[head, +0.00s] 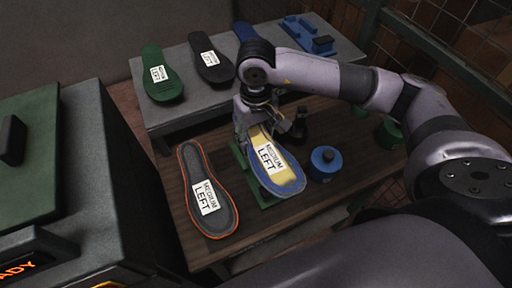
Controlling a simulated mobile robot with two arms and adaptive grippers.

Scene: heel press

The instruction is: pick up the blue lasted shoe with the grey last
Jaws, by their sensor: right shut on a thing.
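The blue shoe (287,187) lies near the middle of the wooden table with its narrow end away from me. It has a blue edge, a yellow upper surface and a white label reading MEDIUM LEFT. A grey last is hard to make out. A green stand (240,158) shows beneath and beside the shoe; I cannot tell if they touch. My right gripper (269,124) comes down from above and is shut on the far end of the shoe, hiding that end. My left gripper is not in view.
A grey sole with an orange edge (219,216) lies to the left on the wooden table (258,229). A blue-topped container (325,164) stands close on the right, with green-topped ones (388,134) beyond. Green (157,81) and black (210,61) soles lie on the grey bench behind.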

